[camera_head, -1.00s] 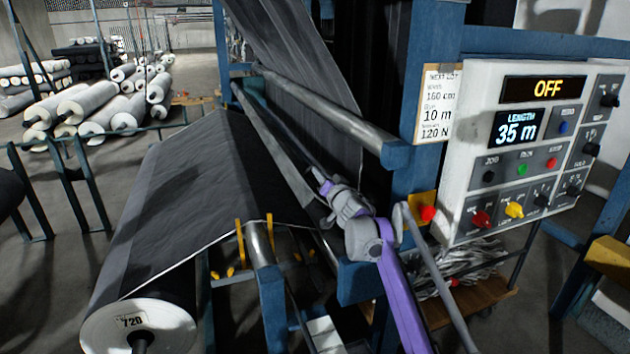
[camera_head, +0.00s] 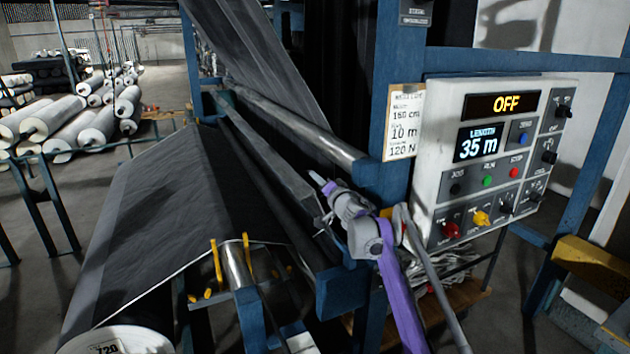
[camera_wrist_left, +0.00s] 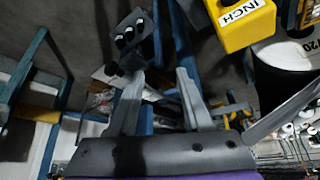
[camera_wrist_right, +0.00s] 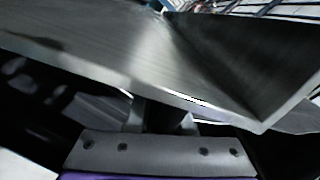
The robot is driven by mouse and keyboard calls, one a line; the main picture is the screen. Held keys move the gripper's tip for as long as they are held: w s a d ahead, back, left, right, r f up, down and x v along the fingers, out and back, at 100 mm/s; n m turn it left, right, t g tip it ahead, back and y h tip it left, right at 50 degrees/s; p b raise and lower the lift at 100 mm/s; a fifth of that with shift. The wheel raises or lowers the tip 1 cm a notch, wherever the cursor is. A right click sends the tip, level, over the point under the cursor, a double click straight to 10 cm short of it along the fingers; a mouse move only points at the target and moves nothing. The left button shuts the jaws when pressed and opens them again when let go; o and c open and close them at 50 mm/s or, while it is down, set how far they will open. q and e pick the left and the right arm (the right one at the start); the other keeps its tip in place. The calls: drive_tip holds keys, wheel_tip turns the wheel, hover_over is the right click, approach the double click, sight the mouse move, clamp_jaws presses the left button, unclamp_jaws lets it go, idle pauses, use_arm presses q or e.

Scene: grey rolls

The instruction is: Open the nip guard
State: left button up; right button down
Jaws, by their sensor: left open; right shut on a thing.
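The nip guard (camera_head: 268,155) is a long grey panel running along the rollers in the head view. It looks raised, with a dark gap and a dark roller under it. My right gripper (camera_head: 322,218) is at its near end, shut on its edge. In the right wrist view the guard (camera_wrist_right: 85,45) fills the upper part as a broad grey plate, and the right fingers (camera_wrist_right: 160,122) meet its lower edge; their tips are partly hidden. My left gripper (camera_wrist_left: 160,100) is open and empty in the left wrist view, and not seen in the head view.
A control panel (camera_head: 439,183) reading OFF and 35 m stands right of my right arm. Blue frame posts (camera_head: 401,95) are close by. A dark web (camera_head: 165,200) runs to a roll at lower left. A yellow INCH box (camera_wrist_left: 241,22) is near my left gripper.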

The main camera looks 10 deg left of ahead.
drive_tip(key=shift+d, duration=0.15)
drive_tip(key=c, duration=0.8)
unclamp_jaws()
drive_tip(key=shift+w+d+f, duration=0.1)
drive_tip(key=shift+w, duration=0.05)
drive_tip(key=shift+c, duration=0.2)
use_arm(q)
drive_tip(key=shift+f, duration=0.1)
use_arm(e)
drive_tip(key=shift+s+f, duration=0.15)
drive_tip(key=shift+s, duration=0.1)
use_arm(q)
wheel_tip(320, 180, down, 8)
drive_tip(key=s+b, duration=0.3)
drive_tip(key=b, duration=0.2)
drive_tip(key=shift+g+b, duration=0.35)
drive_tip(key=shift+g, duration=0.05)
use_arm(e)
drive_tip(key=v, duration=1)
drive_tip(key=shift+d, duration=0.2)
drive_tip(key=shift+s, duration=0.15)
